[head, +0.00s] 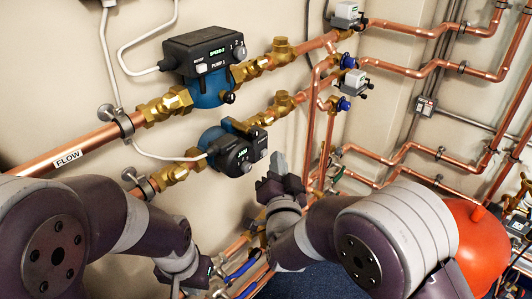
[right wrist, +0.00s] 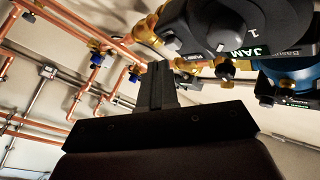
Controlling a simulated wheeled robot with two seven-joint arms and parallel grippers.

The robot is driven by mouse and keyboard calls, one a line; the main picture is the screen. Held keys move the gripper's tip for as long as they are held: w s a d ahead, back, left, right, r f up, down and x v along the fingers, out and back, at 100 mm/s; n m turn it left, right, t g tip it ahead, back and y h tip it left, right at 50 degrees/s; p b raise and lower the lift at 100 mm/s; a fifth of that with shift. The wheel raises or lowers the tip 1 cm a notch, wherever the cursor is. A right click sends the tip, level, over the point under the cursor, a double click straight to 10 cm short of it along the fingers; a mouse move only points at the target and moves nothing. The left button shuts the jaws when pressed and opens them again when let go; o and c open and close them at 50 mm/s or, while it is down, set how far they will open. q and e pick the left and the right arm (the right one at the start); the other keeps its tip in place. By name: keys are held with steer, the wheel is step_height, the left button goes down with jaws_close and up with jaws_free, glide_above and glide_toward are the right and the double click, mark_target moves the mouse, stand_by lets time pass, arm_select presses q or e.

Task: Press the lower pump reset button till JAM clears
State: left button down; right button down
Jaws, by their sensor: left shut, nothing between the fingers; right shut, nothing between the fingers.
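The lower pump (head: 235,150) has a blue body and a black control head. Its display reads JAM in the right wrist view (right wrist: 245,53), with a large "1" on the black housing. A small pale round spot on that housing (right wrist: 172,43) may be the reset button; I cannot tell for sure. My right gripper (head: 280,166) is shut and empty, to the right of and slightly below the control head. In the right wrist view its fingers (right wrist: 158,70) point up, left of the pump head, apparently apart from it. My left gripper (head: 196,277) is shut and empty, low at the bottom.
The upper pump (head: 208,62) shows SPEED 2 and PUMP 2. Brass valves (head: 283,103), copper pipes (head: 90,145) and grey actuators (head: 352,83) surround the pumps. A red tank (head: 478,240) stands at right. Blue-handled valves (head: 240,270) lie below the pumps.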

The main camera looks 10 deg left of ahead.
steer(key=shift+w+a, duration=0.1)
steer(key=shift+w+a, duration=0.15)
steer(key=shift+a, duration=0.05)
steer(key=shift+w+a+b, duration=0.25)
steer(key=shift+a+b, duration=0.1)
stand_by(0.8)
steer(key=shift+d, duration=0.1)
steer(key=shift+s+d, duration=0.5)
steer(key=shift+d, duration=0.1)
steer(key=shift+s+d+b, duration=0.3)
steer(key=shift+s+d, duration=0.45)
steer(key=shift+d, duration=0.25)
steer(key=shift+s+d+b, duration=0.25)
steer(key=shift+s+d, duration=0.5)
steer(key=shift+d, duration=0.25)
